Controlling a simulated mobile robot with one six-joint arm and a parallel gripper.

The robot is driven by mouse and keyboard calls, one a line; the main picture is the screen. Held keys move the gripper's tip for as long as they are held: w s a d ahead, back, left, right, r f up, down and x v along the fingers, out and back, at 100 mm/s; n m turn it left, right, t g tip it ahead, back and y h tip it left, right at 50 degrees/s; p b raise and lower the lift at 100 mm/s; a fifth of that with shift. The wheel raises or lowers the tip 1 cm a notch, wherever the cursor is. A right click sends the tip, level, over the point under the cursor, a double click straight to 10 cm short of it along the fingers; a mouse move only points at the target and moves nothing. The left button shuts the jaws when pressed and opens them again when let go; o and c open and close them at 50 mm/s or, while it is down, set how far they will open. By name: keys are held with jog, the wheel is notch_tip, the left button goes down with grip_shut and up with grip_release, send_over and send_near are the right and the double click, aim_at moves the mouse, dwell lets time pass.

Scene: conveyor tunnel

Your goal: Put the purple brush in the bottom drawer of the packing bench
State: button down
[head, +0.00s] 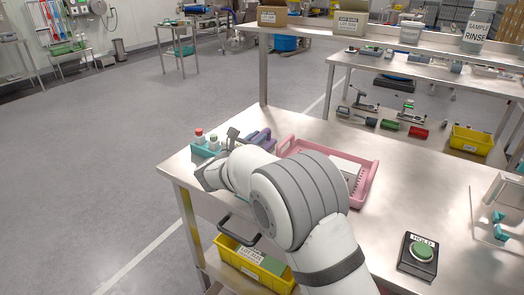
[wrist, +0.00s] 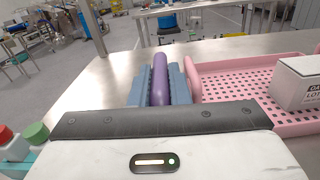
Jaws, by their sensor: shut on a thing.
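The purple brush (wrist: 160,85) lies between the two blue-grey fingers of my gripper (wrist: 161,88) in the wrist view, and they are shut on it. Its handle points away from the camera; its near end is hidden behind the dark gripper bar. In the head view the purple brush (head: 262,137) shows beyond my wrist, low over the packing bench (head: 440,190), left of the pink tray. I cannot tell whether it touches the top. A dark handle (head: 240,230) shows below the bench's front edge; my arm hides much of this area, and I cannot make out the bottom drawer.
The pink tray (head: 372,178) holds a white box (wrist: 300,82). A teal holder (head: 205,150) with small bottles stands at the left corner. A yellow bin (head: 255,262) sits below the bench top. A green HOLD button (head: 422,251) stands at the right. Open floor lies left.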

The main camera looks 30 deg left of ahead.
jog(key=shift+f, duration=2)
jog(key=shift+f, duration=0.2)
jog(key=c, duration=1.4)
grip_release()
jog(key=shift+r, duration=0.1)
jog(key=shift+o, duration=0.2)
jog(key=shift+r, duration=0.1)
jog(key=s, duration=0.4)
jog(key=s+b, duration=0.1)
jog(key=s, duration=0.3)
jog(key=s+a, duration=0.1)
jog(key=s, duration=0.3)
jog(key=shift+d, duration=0.1)
